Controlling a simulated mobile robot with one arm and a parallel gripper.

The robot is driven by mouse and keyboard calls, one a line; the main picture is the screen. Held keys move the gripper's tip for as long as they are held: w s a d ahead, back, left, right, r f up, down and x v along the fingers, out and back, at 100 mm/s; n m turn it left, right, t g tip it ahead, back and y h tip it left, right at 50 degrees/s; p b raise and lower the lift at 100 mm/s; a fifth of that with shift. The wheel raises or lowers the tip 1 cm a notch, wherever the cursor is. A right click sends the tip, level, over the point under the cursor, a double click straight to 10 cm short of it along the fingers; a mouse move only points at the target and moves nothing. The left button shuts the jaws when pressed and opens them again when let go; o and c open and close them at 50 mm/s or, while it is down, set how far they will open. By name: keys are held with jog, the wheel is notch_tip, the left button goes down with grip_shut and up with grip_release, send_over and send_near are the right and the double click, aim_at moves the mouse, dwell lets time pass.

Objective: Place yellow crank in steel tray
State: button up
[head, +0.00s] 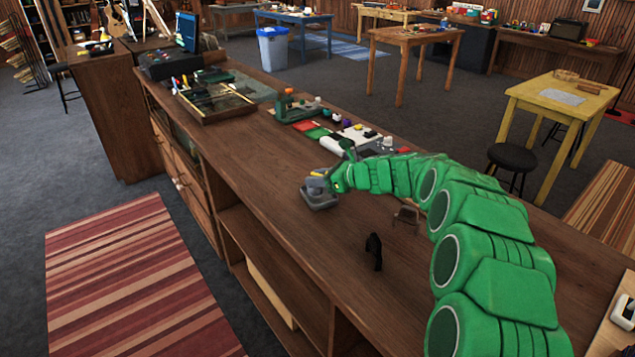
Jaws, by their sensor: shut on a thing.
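My gripper (323,183) is at the end of my green arm, over the long wooden counter. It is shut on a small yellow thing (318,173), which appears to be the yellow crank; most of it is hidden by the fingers. The steel tray (320,203) is a small grey dish on the counter, right beneath my gripper. The gripper and the yellow thing overlap the tray's far part in the picture. I cannot tell whether the crank touches the tray.
A black object (373,251) stands on the counter nearer me, and a small brown stand (406,216) is beside my arm. A white roll (333,146) and several small items lie beyond the gripper. The counter (290,215) is bare left of the black object.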

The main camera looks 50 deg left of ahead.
jog(key=shift+f, duration=0.7)
jog(key=o, duration=1)
jog(key=shift+f, duration=0.1)
jog(key=shift+w+d+r, duration=0.1)
jog(key=shift+d+r, duration=0.05)
jog(key=shift+r, duration=0.15)
jog(key=shift+v, duration=5.75)
